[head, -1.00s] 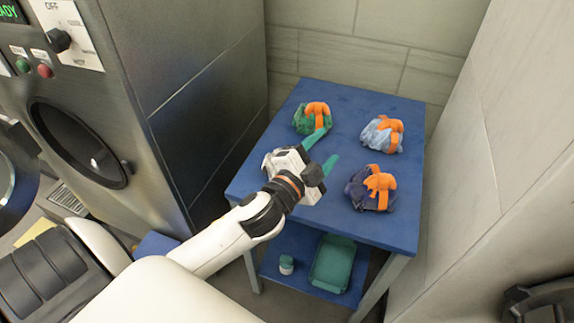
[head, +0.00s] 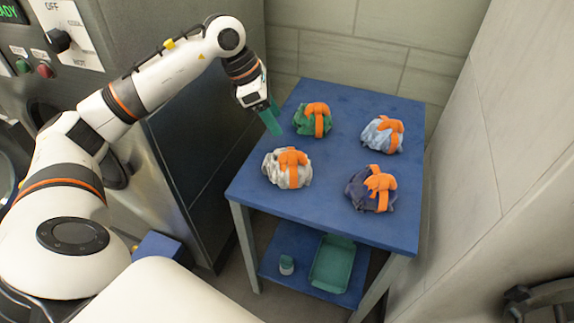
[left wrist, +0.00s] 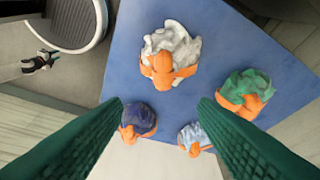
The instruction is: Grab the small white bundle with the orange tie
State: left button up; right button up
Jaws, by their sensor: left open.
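The white bundle with an orange tie (head: 286,170) sits on the blue table at its near left. It also shows in the left wrist view (left wrist: 170,50), at the top middle of the tabletop. My left gripper (head: 271,120) is raised near the table's left edge, behind and left of the white bundle and apart from it. Its green fingers (left wrist: 150,140) are spread with nothing between them that they hold. My right gripper does not show.
The blue table (head: 345,108) also bears a green bundle (head: 304,124), a light blue bundle (head: 376,138) and a dark blue bundle (head: 358,190), all orange-tied. A lower shelf holds a green tray (head: 332,262) and small jar (head: 287,264). Walls and a machine stand close by.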

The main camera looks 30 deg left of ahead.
pick_arm(q)
send_over(289, 153)
jog(key=s+a, duration=0.1)
notch_tip(289, 153, down, 6)
jog(key=shift+a+f+p, duration=0.1)
jog(key=shift+p, duration=0.25)
jog(key=x, duration=0.2)
jog(key=p+x, duration=0.1)
jog(key=x, duration=0.1)
jog(key=shift+s+a+f, duration=0.2)
jog(key=shift+a+f, duration=0.05)
jog(key=shift+a, duration=0.1)
jog(key=shift+w+d+f, duration=0.15)
jog(key=shift+f, duration=0.35)
grip_shut()
